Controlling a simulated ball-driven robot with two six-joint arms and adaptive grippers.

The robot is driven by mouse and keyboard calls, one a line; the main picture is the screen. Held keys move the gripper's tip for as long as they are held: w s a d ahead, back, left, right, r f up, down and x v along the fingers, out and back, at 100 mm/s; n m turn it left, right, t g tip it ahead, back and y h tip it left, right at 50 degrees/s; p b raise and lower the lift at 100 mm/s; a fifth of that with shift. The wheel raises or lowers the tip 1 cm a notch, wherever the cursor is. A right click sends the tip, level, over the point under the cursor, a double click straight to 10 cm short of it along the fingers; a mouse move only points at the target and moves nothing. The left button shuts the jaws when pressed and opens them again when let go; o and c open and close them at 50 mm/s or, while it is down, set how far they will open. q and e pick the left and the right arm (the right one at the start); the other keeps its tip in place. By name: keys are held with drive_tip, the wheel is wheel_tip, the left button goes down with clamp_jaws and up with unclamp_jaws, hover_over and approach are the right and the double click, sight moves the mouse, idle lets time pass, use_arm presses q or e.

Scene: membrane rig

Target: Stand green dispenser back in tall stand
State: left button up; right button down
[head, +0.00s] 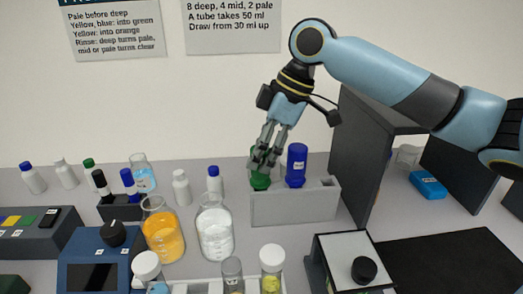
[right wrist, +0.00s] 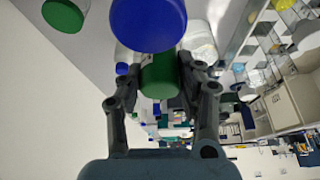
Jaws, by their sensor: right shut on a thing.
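The green dispenser (head: 260,182) is between the fingers of my right gripper (head: 265,158). The right wrist view also shows the green dispenser (right wrist: 160,76) between both fingers of my right gripper (right wrist: 160,92), which is shut on it. It is at the left end of the grey tall stand (head: 290,208), about level with the stand's top. I cannot tell whether its lower end is in the slot or just above or behind it. A blue dispenser (head: 297,166) stands upright in the stand, just to the right. My left gripper is out of view.
An orange flask (head: 162,232) and a clear flask (head: 215,230) stand left of the stand. Small bottles, one blue-capped (head: 214,180), are behind them. A dark grey panel (head: 362,165) rises close to the stand's right. A box with a black knob (head: 364,270) is in front.

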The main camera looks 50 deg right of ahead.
drive_tip(key=shift+f, duration=0.2)
idle(0.3)
drive_tip(key=c, duration=0.8)
unclamp_jaws()
drive_tip(key=v, duration=0.7)
drive_tip(key=shift+r, duration=0.2)
drive_tip(key=shift+s, duration=0.1)
